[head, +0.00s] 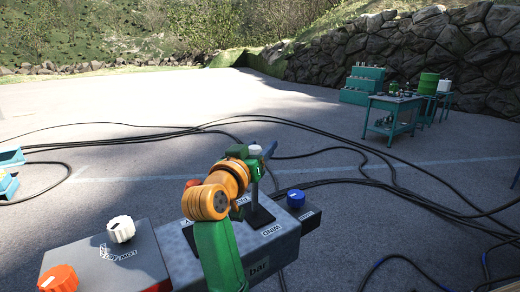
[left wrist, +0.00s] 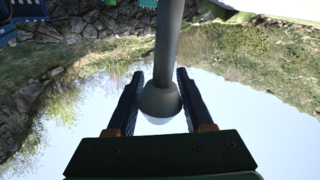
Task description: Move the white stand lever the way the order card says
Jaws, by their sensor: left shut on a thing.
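A lever with a white-topped knob (head: 254,150) rises from the grey control stand (head: 185,250), beside a slot plate lettered WIND. My left gripper (head: 262,163), on its orange and green arm, is at the top of this lever and shut on it. In the left wrist view, the gripper (left wrist: 160,100) has one finger on each side of the ball knob (left wrist: 158,102), with the dark grey rod (left wrist: 168,45) running to the top of the picture. My arm hides part of the stand and its lettering. I cannot make out an order card. My right gripper is not in view.
Black cables (head: 300,125) cross the paved ground. A teal table (head: 392,115) stands far right by a stone wall. The yard behind is open.

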